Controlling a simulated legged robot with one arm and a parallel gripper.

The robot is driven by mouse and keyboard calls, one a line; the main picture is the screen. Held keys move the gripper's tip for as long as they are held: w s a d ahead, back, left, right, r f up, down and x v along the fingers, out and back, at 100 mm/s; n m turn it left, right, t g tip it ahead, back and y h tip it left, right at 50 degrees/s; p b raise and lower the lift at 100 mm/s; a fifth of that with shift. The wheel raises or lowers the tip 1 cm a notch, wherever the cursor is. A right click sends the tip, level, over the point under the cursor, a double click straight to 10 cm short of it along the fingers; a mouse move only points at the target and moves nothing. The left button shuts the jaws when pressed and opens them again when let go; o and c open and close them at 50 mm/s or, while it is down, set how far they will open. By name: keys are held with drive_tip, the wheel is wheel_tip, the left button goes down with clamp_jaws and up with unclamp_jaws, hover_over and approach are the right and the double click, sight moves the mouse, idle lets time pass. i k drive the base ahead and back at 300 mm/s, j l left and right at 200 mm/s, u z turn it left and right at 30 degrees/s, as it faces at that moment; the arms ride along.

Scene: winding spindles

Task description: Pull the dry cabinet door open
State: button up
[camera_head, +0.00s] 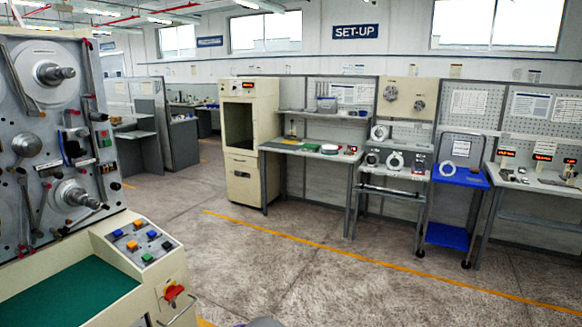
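The dry cabinet looks to be the tall cream cabinet (267,140) standing against the partition wall, left of the workbench, across the floor from me. A small red display (248,85) is at its top. Its upper front has a dark rectangular area (238,125); I cannot tell whether this is a glass door or an open recess. A lower cream panel (242,180) below it looks shut. A door handle is too small to make out for certain. My gripper is not in view.
A cream winding machine (130,225) with spindles and coloured buttons stands close at the left. Workbenches (310,150) and a blue cart (460,178) line the wall right of the cabinet. Open concrete floor (300,245) with a yellow line (340,247) lies between.

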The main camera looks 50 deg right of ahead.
sight(255, 102)
drive_tip(key=i+l+z, duration=0.2)
drive_tip(key=l+z, duration=0.2)
drive_tip(key=l, duration=0.3)
drive_tip(key=i+l+z, duration=0.25)
drive_tip(key=l+z, duration=0.2)
drive_tip(key=l, duration=0.15)
drive_tip(key=i+l+z, duration=0.4)
drive_tip(key=l, duration=0.15)
drive_tip(key=i+l+z, duration=0.7)
drive_tip(key=i+z, duration=0.6)
drive_tip(key=i, duration=0.9)
drive_tip(key=i+l, duration=0.1)
drive_tip(key=i, duration=0.8)
drive_tip(key=i+l+u, duration=0.1)
drive_tip(key=i+u, duration=0.25)
drive_tip(key=i, duration=0.15)
drive_tip(key=i+l+u, duration=0.3)
drive_tip(key=i, duration=0.2)
drive_tip(key=i+l+u, duration=0.35)
drive_tip(key=i, duration=0.15)
drive_tip(key=j+u, duration=0.1)
drive_tip(key=u, duration=1.45)
drive_tip(key=i+j, duration=0.15)
drive_tip(key=i, duration=0.3)
drive_tip(key=i+j, duration=0.1)
drive_tip(key=i, duration=0.35)
drive_tip(key=i+j, duration=0.15)
drive_tip(key=i, duration=0.3)
drive_tip(key=i+j+z, duration=0.1)
drive_tip(key=i, duration=0.35)
